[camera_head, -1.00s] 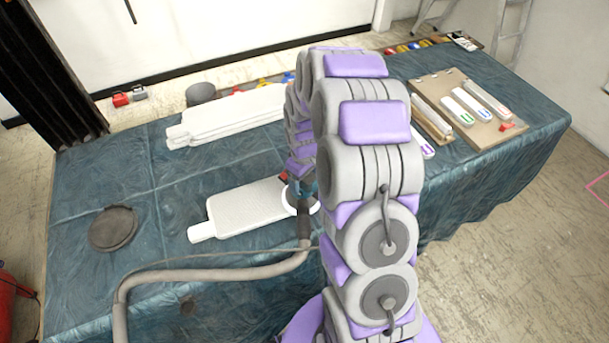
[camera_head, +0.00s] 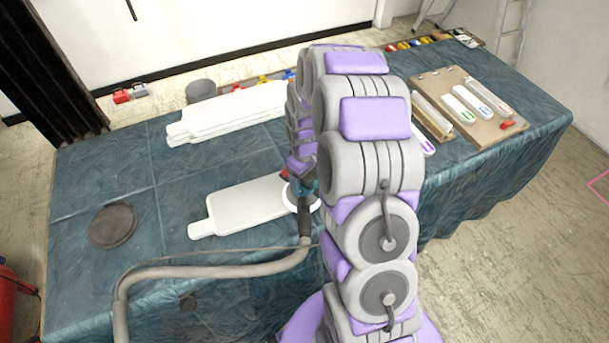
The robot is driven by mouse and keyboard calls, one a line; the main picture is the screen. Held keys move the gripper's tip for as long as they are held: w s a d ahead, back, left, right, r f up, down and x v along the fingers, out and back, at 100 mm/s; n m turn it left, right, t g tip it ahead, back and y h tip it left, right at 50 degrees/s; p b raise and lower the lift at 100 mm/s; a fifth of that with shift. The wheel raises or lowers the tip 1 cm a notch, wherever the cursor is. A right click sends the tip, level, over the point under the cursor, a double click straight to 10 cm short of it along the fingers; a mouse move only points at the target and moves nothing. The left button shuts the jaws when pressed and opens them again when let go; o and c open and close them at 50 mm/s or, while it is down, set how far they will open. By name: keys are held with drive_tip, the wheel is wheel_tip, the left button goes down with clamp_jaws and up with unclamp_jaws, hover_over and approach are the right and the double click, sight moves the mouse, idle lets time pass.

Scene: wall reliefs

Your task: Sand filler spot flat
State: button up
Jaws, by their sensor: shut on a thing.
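A white relief panel (camera_head: 248,205) lies flat on the cloth-covered table, its narrow tab pointing left. A sander with a round white pad (camera_head: 291,197) sits at the panel's right end, and a grey hose runs from it to the left. My gripper (camera_head: 302,178) is shut on the sander; its fingers are mostly hidden behind my arm. The pad appears to be on or just above the panel; I cannot tell which. The filler spot cannot be made out; the panel's right end is hidden by the sander and my arm.
The hose (camera_head: 215,271) crosses the table's front. A stack of white panels (camera_head: 228,112) lies behind, near a grey cylinder (camera_head: 201,90). A dark disc (camera_head: 113,226) lies at left. A board (camera_head: 480,128) with sanding blocks is at right. Cloth between disc and panels is clear.

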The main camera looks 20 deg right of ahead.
drive_tip(key=shift+d, duration=0.15)
idle(0.4)
drive_tip(key=shift+w+a+p, duration=0.15)
drive_tip(key=shift+a+p, duration=0.2)
drive_tip(key=shift+a, duration=1.7)
drive_tip(key=a, duration=0.3)
drive_tip(key=shift+f+p, duration=0.1)
drive_tip(key=shift+p, duration=0.2)
drive_tip(key=shift+d, duration=0.2)
drive_tip(key=shift+d+p, duration=0.4)
drive_tip(key=shift+d, duration=1.35)
